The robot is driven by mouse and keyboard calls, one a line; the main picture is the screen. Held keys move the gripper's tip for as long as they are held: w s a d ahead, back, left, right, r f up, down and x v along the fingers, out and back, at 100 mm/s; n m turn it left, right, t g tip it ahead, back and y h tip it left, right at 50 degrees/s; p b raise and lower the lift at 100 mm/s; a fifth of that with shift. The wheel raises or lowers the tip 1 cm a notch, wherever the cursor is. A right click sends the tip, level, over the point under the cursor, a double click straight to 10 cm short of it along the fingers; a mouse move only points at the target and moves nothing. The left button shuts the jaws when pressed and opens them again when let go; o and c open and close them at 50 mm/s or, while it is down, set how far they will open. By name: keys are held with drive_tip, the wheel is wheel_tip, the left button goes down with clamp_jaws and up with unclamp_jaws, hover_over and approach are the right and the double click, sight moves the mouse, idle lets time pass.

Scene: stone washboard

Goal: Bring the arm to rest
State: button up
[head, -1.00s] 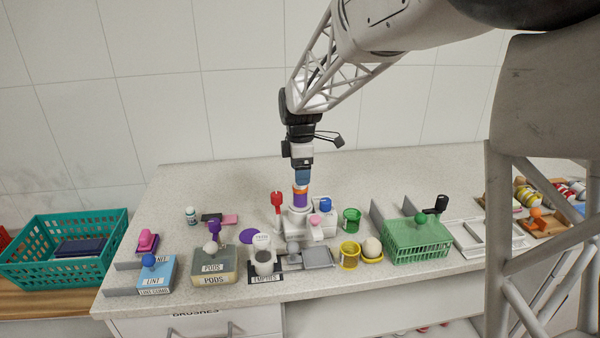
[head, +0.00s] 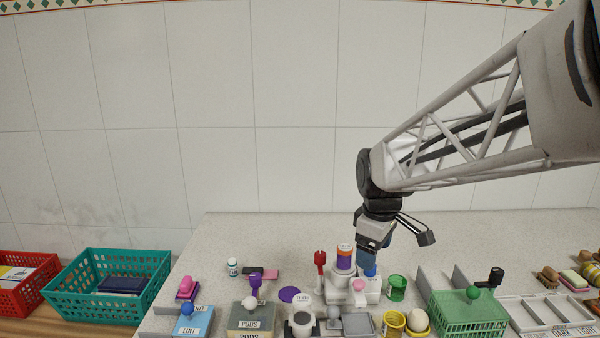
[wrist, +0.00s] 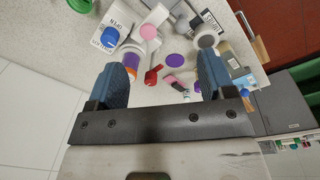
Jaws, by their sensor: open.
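My gripper (head: 367,266) hangs from the arm above the back of the stone counter, fingers pointing down. It looks open and empty. In the wrist view, its two blue fingers (wrist: 165,72) stand well apart with nothing gripped between them. A purple and orange cylinder (head: 345,258) stands upright on a white stand (head: 350,288). It is just left of my gripper in the head view. In the wrist view the cylinder (wrist: 131,63) shows beside the left finger, and I cannot tell how far apart they are.
A red-handled tool (head: 320,259), a blue knob (head: 371,270) and a green cup (head: 397,287) stand close to the gripper. A green basket (head: 468,312) is at the right, a teal basket (head: 118,285) at the left. The tiled wall rises behind.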

drive_tip(key=s+d+f+m, duration=0.1)
drive_tip(key=s+m, duration=0.4)
drive_tip(key=s, duration=0.6)
drive_tip(key=s+d+f+m+t, duration=0.1)
drive_tip(key=s+m, duration=0.5)
drive_tip(key=s, duration=0.6)
drive_tip(key=shift+s+d+f+t, duration=0.2)
drive_tip(key=shift+d+t, duration=0.1)
drive_tip(key=shift+d, duration=0.15)
idle(0.4)
